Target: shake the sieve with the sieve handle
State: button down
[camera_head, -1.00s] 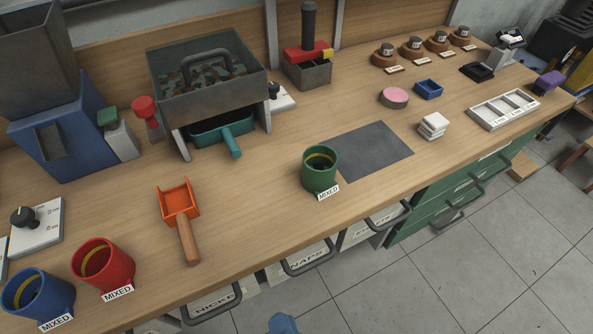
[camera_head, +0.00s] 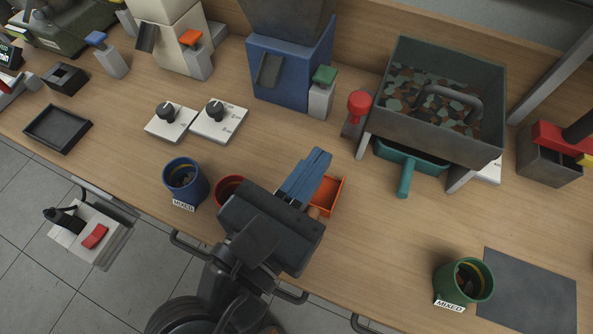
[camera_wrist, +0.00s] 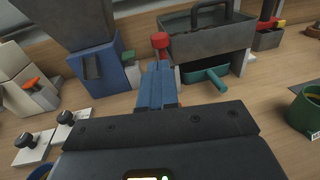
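The sieve (camera_head: 420,135) is a grey open box on legs at the right, holding camouflage-coloured pieces. Its dark arched sieve handle (camera_head: 450,98) stands over the pieces. In the wrist view the sieve (camera_wrist: 208,46) is at the upper right, with the sieve handle (camera_wrist: 225,8) near the top edge. A teal tray (camera_head: 404,165) with a handle sits under the sieve. My gripper (camera_head: 318,156) has blue fingers lying together, shut with nothing visible between them. It is left of the sieve and apart from it, above the orange scoop. In the wrist view its fingers (camera_wrist: 157,75) point towards the red knob.
The orange scoop (camera_head: 328,193) and red cup (camera_head: 229,188) are partly hidden by my gripper. A red knob (camera_head: 358,103) stands just left of the sieve. A blue cup (camera_head: 183,182) is left, a green cup (camera_head: 463,283) front right. Bare wood lies between scoop and green cup.

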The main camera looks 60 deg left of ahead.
aim_at(354, 109)
jog(key=x, duration=0.8)
jog(key=shift+w+p, duration=0.1)
jog(key=shift+p, duration=0.3)
jog(key=shift+a, duration=0.15)
